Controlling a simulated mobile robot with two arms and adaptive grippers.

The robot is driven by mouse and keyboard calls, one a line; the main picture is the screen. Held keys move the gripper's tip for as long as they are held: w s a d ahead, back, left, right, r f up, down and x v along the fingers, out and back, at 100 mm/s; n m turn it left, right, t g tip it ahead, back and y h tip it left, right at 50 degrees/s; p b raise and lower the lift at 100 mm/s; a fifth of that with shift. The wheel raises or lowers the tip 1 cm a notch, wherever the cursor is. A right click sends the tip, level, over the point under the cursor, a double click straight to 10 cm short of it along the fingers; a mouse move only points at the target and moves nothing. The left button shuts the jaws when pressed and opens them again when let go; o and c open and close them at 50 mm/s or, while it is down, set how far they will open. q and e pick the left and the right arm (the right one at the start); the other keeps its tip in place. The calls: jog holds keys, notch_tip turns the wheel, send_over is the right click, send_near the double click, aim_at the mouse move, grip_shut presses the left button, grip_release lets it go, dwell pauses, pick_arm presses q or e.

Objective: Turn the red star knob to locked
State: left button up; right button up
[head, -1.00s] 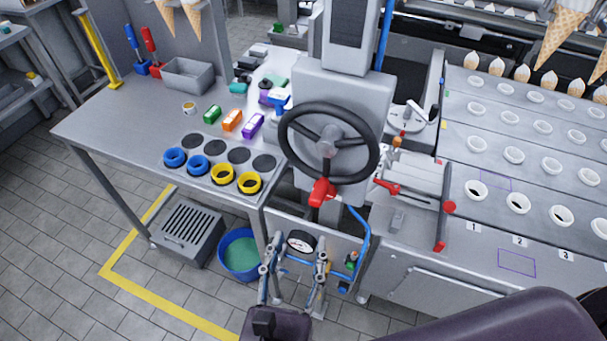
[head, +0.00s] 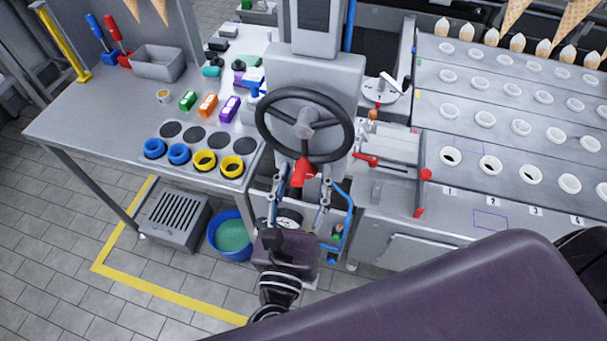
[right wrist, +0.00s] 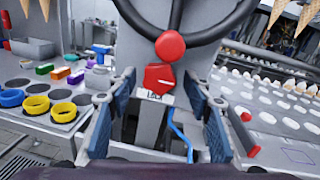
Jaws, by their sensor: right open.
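The red star knob (head: 302,173) is on the front of the grey machine, below the black handwheel (head: 257,121). In the right wrist view the knob (right wrist: 158,78) is red and angular, with a pale mark on its face and a partly readable white label below. My right gripper (head: 299,190) is open, its fingers just below and to either side of the knob in the head view. In the right wrist view the gripper (right wrist: 160,88) has a finger on each side, apart from the knob. My left gripper is not in view.
A red ball (right wrist: 170,45) sits just above the knob, near the wheel. A blue hose (head: 349,212) runs down at the right. A red-handled clamp (head: 366,160) is to the right. A table (head: 90,125) with blue and yellow rings stands at the left.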

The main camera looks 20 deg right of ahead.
jog(key=c, duration=1.1)
jog(key=shift+m, duration=0.4)
jog(key=shift+w+a+f+m+h+b, duration=0.1)
jog(key=shift+m+h+b, duration=0.3)
jog(key=shift+m+b, duration=2.5)
jog(key=shift+a+m+h+b, duration=0.1)
jog(key=shift+m+h+b, duration=0.35)
jog(key=shift+m, duration=4.85)
